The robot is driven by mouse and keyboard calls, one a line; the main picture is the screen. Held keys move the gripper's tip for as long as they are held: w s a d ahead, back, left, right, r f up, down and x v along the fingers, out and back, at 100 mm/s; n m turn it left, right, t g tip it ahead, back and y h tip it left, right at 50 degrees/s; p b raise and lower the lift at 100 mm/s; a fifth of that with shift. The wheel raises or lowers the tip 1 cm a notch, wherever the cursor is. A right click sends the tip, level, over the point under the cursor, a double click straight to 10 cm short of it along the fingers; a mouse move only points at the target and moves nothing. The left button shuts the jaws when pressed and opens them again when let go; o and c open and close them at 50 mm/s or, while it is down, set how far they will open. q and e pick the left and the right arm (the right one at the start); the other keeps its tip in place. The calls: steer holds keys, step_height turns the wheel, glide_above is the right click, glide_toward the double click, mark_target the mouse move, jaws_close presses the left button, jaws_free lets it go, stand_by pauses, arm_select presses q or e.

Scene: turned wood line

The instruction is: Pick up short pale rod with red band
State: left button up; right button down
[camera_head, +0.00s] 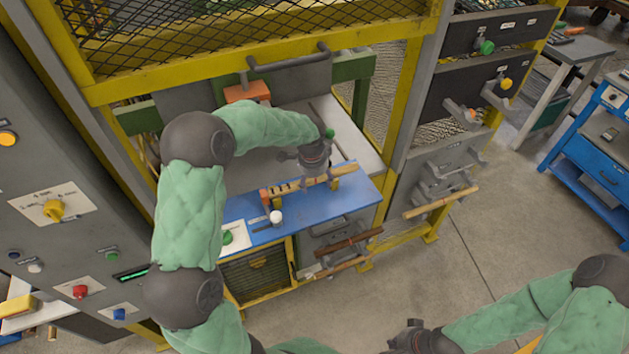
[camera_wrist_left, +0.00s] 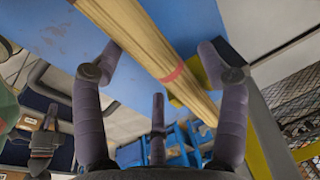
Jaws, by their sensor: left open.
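The pale wooden rod (camera_head: 295,186) lies across supports on the blue bench top. In the left wrist view the pale rod (camera_wrist_left: 140,42) runs diagonally, with a red band (camera_wrist_left: 173,75) near its lower part; I cannot make out the band in the head view. My left gripper (camera_head: 320,177) is over the rod. In the left wrist view its fingers (camera_wrist_left: 160,55) are spread open, with the rod passing between them, and it is not gripped. My right gripper (camera_head: 405,338) is low in the head view, far from the bench; its fingers are unclear.
The blue bench (camera_head: 345,205) carries a white knob (camera_head: 276,217) and an orange block (camera_head: 265,197) near the rod. Yellow frame posts (camera_head: 408,95) and mesh stand behind. A grey control panel (camera_head: 70,170) is at left. Open floor (camera_head: 490,245) lies to the right.

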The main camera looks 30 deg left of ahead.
arm_select(q)
steer(key=shift+r, duration=0.1)
steer(key=c, duration=1.3)
